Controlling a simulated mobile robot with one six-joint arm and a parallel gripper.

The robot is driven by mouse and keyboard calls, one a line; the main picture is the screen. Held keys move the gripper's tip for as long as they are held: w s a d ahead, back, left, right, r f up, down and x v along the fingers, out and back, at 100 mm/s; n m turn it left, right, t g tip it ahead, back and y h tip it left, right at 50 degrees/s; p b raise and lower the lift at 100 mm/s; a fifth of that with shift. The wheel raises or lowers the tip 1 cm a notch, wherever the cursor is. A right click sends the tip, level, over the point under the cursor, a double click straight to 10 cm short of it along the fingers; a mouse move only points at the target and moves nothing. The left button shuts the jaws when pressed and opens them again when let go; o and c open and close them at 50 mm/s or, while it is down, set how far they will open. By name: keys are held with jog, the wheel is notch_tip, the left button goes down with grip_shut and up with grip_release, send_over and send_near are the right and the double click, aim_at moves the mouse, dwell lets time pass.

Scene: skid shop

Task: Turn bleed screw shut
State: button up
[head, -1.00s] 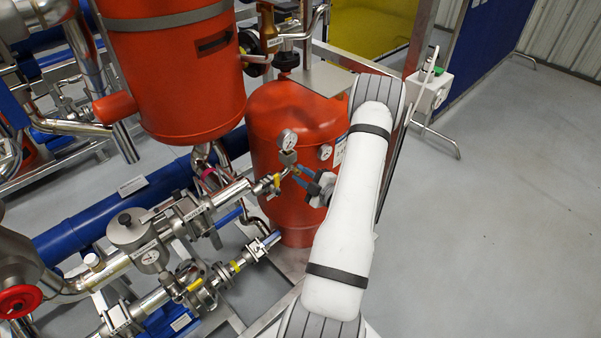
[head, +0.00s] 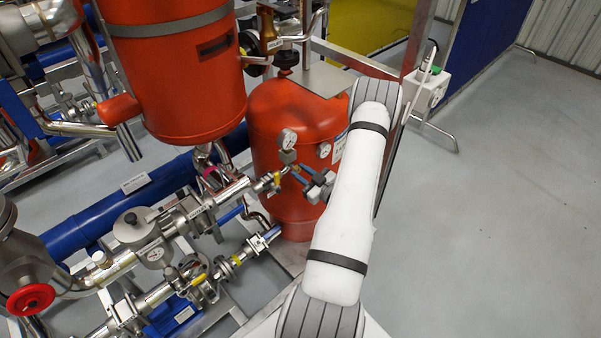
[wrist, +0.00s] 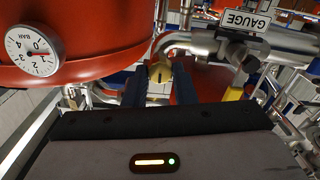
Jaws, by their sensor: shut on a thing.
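The bleed screw is a small brass piece (wrist: 160,75) in the wrist view, between the two dark blue fingers of my gripper (wrist: 159,88). In the head view my gripper (head: 296,173), with blue fingers, reaches left from under my white arm to the small brass fitting by the gauge stem. The fingers are shut on the screw and cover its sides. How far it is turned cannot be told. The pressure gauge (head: 287,139) stands just above the fingers in the head view.
The orange-red vessel (head: 270,130) stands close behind the gripper. Another gauge (wrist: 33,54) sits at upper left in the wrist view. A pipe with a "GAUGE" tag (wrist: 246,21) and a yellow handle (wrist: 233,93) lie right. Open floor (head: 500,220) is at right.

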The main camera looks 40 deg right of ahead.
jog(key=shift+f+m, duration=0.1)
jog(key=shift+m, duration=0.3)
jog(key=o, duration=1)
jog(key=s+b, duration=0.2)
jog(key=s, duration=0.5)
jog(key=shift+s+d, duration=0.4)
